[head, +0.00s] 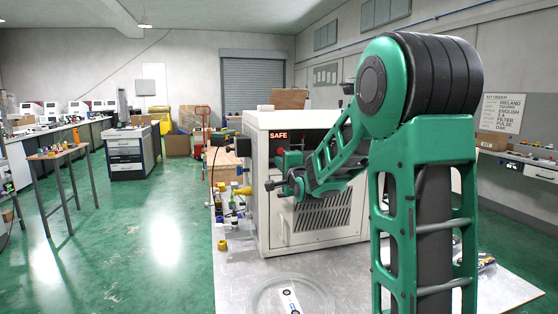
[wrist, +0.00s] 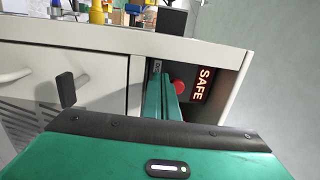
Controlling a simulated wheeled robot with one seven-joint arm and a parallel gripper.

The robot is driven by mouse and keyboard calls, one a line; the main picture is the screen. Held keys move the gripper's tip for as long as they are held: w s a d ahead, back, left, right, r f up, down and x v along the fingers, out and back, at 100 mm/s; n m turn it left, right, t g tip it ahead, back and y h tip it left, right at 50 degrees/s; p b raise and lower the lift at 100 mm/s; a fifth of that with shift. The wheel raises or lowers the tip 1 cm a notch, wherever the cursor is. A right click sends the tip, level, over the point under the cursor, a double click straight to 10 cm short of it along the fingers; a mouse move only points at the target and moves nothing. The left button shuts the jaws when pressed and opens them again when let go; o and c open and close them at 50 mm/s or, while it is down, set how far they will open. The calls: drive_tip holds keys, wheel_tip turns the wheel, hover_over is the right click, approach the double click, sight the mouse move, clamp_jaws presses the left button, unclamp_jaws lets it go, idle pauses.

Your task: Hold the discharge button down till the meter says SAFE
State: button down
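The discharge machine (head: 308,122) is a pale cabinet on the bench. Its meter (head: 278,135) reads SAFE in lit orange-red letters; the same meter (wrist: 201,84) is clear and sideways in the wrist view. The red discharge button (wrist: 180,87) sits beside the meter in the recess, partly covered by my fingers. My gripper (wrist: 165,82) has its green fingers together, reaching into the recess with the tips at the button. Whether they press it I cannot tell. In the head view my forearm hides much of the cabinet's right side.
A dark latch (wrist: 65,90) sticks out of the cabinet front beside a pale handle (wrist: 16,75). Small coloured parts, including a yellow one (head: 222,245), stand along the bench's left edge. A round clear dish (head: 268,292) lies in front. The green floor at left is open.

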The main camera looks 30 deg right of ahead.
drive_tip(key=d+r+v, duration=0.1)
drive_tip(key=r+v, duration=0.1)
drive_tip(key=v, duration=1.1)
drive_tip(key=shift+s+d, duration=0.15)
drive_tip(key=shift+s, duration=0.2)
drive_tip(key=s+f+n+g+y, duration=0.2)
drive_tip(key=s+f+n+g, duration=0.65)
drive_tip(key=s+f, duration=0.5)
drive_tip(key=s+a+f+n+g+y, duration=0.1)
drive_tip(key=s+a+f+n+g, duration=0.1)
drive_tip(key=s, duration=0.5)
drive_tip(key=s+a+f+n+g+y, duration=0.1)
drive_tip(key=s+a+f+n+g, duration=0.1)
drive_tip(key=s+f+g, duration=0.2)
drive_tip(key=s+a+f+n+g+y, duration=0.1)
drive_tip(key=s+a+f+n+g, duration=0.1)
drive_tip(key=s, duration=0.8)
drive_tip(key=shift+s+a+f+g, duration=0.25)
drive_tip(key=shift+s+f+g, duration=0.15)
drive_tip(key=shift+g, duration=0.25)
